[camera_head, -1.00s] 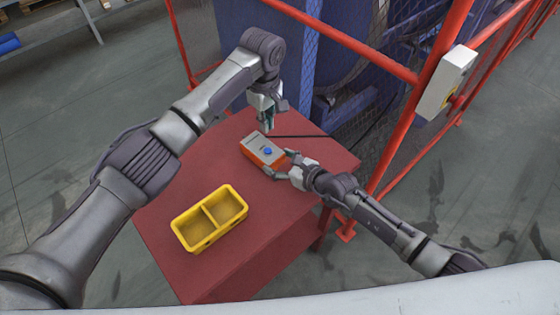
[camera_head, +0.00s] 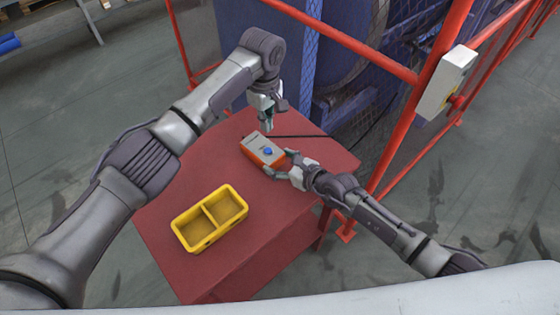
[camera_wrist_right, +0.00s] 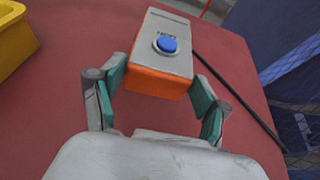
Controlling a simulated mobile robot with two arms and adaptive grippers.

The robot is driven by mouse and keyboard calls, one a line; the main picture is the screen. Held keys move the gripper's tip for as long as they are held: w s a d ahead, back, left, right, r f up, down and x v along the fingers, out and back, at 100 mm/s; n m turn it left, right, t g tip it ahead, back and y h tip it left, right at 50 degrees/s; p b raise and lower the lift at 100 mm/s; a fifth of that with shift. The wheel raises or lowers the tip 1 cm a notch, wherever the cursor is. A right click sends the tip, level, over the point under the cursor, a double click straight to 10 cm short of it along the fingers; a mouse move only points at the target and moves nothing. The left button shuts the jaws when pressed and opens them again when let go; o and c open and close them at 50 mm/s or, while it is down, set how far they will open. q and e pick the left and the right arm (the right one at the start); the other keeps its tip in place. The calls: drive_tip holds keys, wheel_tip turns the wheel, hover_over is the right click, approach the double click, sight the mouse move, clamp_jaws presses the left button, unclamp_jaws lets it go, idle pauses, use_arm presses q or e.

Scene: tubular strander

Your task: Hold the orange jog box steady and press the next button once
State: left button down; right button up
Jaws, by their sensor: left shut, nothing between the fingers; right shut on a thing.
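The orange jog box (camera_head: 254,144), with a grey top face, lies on the red table. Its round blue button (camera_head: 268,152) also shows in the right wrist view (camera_wrist_right: 167,45), with a printed label beside it that looks like "NEXT". My right gripper (camera_head: 279,166) is shut on the near end of the jog box. In the right wrist view, its teal finger pads (camera_wrist_right: 158,85) sit on either side of the orange end. My left gripper (camera_head: 267,128) is shut and empty, pointing down over the far side of the box, apart from the button as far as I can tell.
A yellow two-compartment bin (camera_head: 210,218) stands on the red table (camera_head: 265,235), left of the box. A dark cable or rod (camera_head: 300,136) runs right from the box. Red guard rails (camera_head: 410,125) and blue machinery stand behind. The table's front is clear.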

sight(266, 151)
idle(0.3)
use_arm(q)
drive_tip(key=m+t+h, duration=0.4)
drive_tip(key=m, duration=0.1)
drive_tip(key=r+m+t+h, duration=0.1)
drive_tip(key=m+t+h, duration=0.1)
drive_tip(key=m, duration=0.1)
drive_tip(key=shift+s+a+r+t, duration=0.1)
drive_tip(key=shift+s+a+t, duration=0.05)
drive_tip(key=shift+a+t, duration=0.2)
drive_tip(key=shift+d, duration=0.1)
drive_tip(key=shift+f, duration=4.45)
